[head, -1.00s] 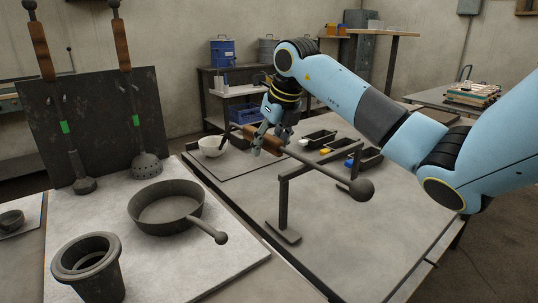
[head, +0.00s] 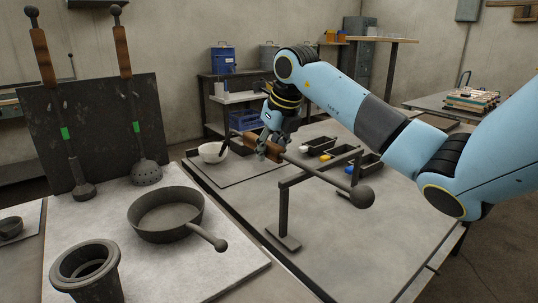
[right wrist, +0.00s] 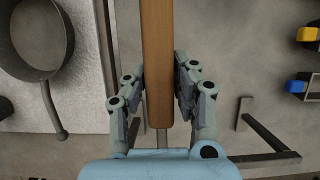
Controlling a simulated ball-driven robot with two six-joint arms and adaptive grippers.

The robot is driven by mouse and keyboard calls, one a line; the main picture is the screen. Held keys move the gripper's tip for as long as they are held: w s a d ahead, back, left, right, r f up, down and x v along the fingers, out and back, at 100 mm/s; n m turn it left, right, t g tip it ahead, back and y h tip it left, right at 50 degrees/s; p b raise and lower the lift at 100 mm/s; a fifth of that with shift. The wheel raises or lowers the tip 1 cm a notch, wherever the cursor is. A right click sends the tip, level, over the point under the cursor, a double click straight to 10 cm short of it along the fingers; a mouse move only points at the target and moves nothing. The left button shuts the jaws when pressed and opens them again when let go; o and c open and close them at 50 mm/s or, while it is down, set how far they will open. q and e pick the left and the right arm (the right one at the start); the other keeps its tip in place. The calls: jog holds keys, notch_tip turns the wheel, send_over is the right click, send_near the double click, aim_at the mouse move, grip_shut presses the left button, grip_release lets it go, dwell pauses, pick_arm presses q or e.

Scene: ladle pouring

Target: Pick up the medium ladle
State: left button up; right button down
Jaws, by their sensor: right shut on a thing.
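A ladle with a wooden handle (head: 267,148) and a grey metal rod (head: 318,172) ending in a dark round end (head: 362,197) lies across a metal stand (head: 284,208). Whether the rod touches the stand is unclear. My right gripper (head: 264,147) is shut on the wooden handle. In the right wrist view the handle (right wrist: 157,60) runs upward between the fingers (right wrist: 158,88), which press on both sides. The handle's far end is out of that view. Two other ladles (head: 70,150) (head: 134,125) hang upright on a dark panel. My left gripper is not in view.
A pan (head: 165,215) and a dark pot (head: 88,272) stand on the pale slab at left. A white bowl (head: 213,153) and dark trays (head: 320,145) lie near the gripper, with small blue and yellow pieces. The front right tabletop (head: 350,245) is clear.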

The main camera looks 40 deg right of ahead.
jog(key=shift+w+r, duration=0.1)
jog(key=shift+r, duration=0.5)
jog(key=v, duration=0.3)
jog(key=shift+w+d+r, duration=0.2)
jog(key=shift+w+r, duration=0.05)
jog(key=shift+r, duration=0.05)
jog(key=s+d+r+p, duration=0.2)
jog(key=s+r+p, duration=0.4)
jog(key=s, duration=0.5)
jog(key=shift+d+r+p, duration=0.25)
jog(key=shift+r+p, duration=0.05)
jog(key=shift+p, duration=0.3)
jog(key=shift+f, duration=0.1)
